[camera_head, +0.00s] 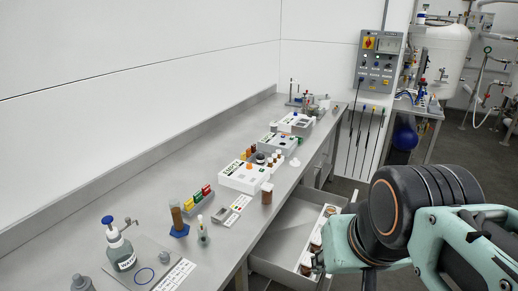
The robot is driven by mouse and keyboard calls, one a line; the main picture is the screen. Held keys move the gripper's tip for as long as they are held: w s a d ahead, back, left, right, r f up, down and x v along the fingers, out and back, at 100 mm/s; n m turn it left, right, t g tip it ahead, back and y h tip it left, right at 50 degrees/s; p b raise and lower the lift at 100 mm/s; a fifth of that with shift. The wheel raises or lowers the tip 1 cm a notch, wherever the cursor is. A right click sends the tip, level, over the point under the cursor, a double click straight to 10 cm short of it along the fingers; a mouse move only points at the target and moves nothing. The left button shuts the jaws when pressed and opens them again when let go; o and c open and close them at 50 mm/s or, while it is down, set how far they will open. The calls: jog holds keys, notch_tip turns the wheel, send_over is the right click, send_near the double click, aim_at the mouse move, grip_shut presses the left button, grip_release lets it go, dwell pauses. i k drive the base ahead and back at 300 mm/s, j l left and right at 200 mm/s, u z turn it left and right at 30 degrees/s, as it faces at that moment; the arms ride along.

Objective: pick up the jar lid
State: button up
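I cannot tell for sure which thing is the jar lid. A small white lid-like piece (295,162) lies on the bench beside the white box. A dark round piece (260,158) sits on top of that box. A brown jar (267,194) with a pale top stands upright at the bench's front edge. More brown jars (316,242) stand in a white rack in the open drawer (284,238), partly hidden by my arm. My teal and black arm fills the lower right. I cannot make out my gripper's fingers.
The grey bench (150,240) runs along the wall. A control panel (378,60) hangs at the back; a white tank (440,55) stands behind.

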aim_at(295, 163)
jog(key=i+l+u, duration=0.15)
jog(key=u, duration=0.35)
jog(key=i+l+u, duration=0.1)
jog(key=u, duration=0.4)
jog(key=i+l+u, duration=0.25)
jog(key=l, duration=0.25)
jog(key=l+u, duration=0.25)
jog(key=l, duration=0.25)
jog(key=l+u, duration=0.3)
jog(key=l, duration=0.25)
jog(key=l+u, duration=0.2)
jog(key=l, duration=3)
jog(key=k, duration=0.05)
